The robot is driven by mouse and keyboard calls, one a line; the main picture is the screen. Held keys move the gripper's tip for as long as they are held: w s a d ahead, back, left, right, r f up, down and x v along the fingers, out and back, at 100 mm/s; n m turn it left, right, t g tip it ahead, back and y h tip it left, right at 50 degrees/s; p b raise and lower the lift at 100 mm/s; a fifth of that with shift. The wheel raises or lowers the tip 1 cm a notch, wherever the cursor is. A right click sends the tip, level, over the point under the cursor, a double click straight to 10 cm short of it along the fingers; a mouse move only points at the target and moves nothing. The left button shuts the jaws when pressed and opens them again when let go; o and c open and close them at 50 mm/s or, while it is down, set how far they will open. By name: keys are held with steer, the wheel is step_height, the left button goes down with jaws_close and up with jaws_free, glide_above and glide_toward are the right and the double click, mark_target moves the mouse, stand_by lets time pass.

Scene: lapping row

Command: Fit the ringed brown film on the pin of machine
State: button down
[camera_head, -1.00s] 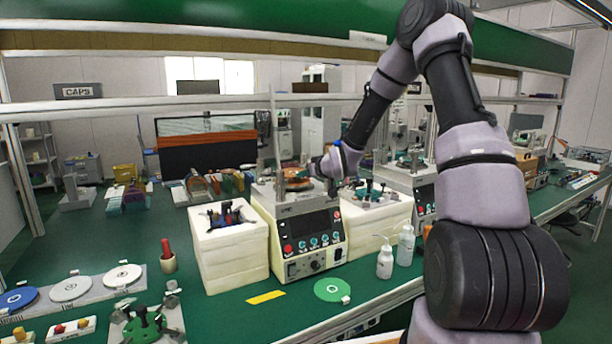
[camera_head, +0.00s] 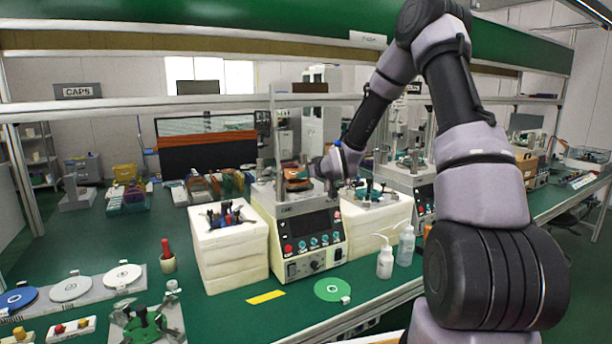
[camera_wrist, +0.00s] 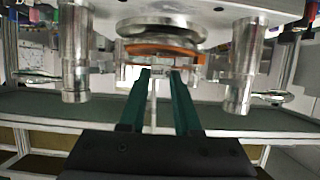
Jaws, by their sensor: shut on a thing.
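The machine (camera_head: 300,238) stands mid-bench, with a dark screen and several knobs on its front. The brown film (camera_head: 297,178) shows as an orange-brown disc over the machine's top, partly hidden behind posts. In the wrist view the film (camera_wrist: 168,51) is seen nearly edge-on, close to a round metal plate (camera_wrist: 160,30). My gripper (camera_wrist: 160,74) is shut, with its two green fingers reaching the film's near edge; a pale narrow strip shows between them. In the head view my gripper (camera_head: 312,171) is small beside the film. I cannot make out the pin or whether the film is around it.
Metal posts (camera_wrist: 75,55) and (camera_wrist: 241,65) stand on both sides of my gripper. Cream blocks (camera_head: 230,255) flank the machine. White bottles (camera_head: 385,262) and a green disc (camera_head: 332,289) are at the front. Blue and white discs (camera_head: 71,289) lie on a strip at left.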

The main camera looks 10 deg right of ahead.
steer(key=shift+f, duration=1)
steer(key=c, duration=0.5)
jaws_free()
steer(key=shift+c, duration=0.2)
steer(key=shift+s, duration=0.1)
steer(key=v, duration=1)
steer(key=shift+s+r, duration=0.2)
steer(key=shift+s, duration=0.05)
steer(key=shift+d, duration=0.1)
